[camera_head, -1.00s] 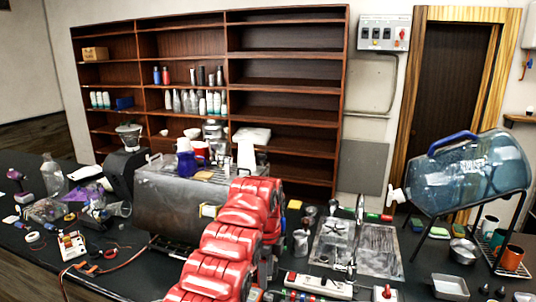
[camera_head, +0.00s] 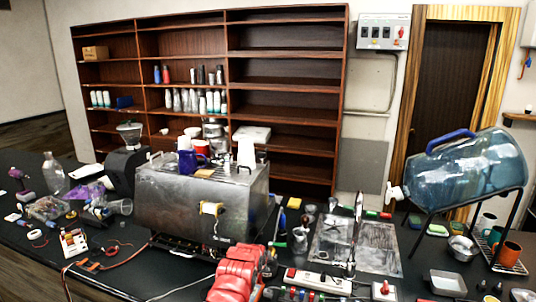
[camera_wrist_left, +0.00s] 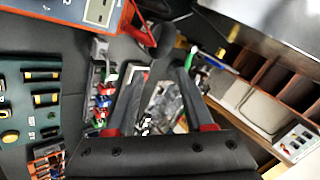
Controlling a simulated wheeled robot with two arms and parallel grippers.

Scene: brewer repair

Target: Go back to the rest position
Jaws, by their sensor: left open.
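My red arm (camera_head: 238,274) reaches in at the bottom middle of the head view, low in front of the metal brewer housing (camera_head: 165,207). Its gripper cannot be made out clearly there. In the left wrist view my left gripper (camera_wrist_left: 160,78) shows two dark fingers with red bases, spread apart. I see nothing held between them; metal parts and cables on the counter show blurred beyond. My right gripper is not in view.
Tools and cables clutter the dark counter's left. Shelves (camera_head: 285,108) stand behind.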

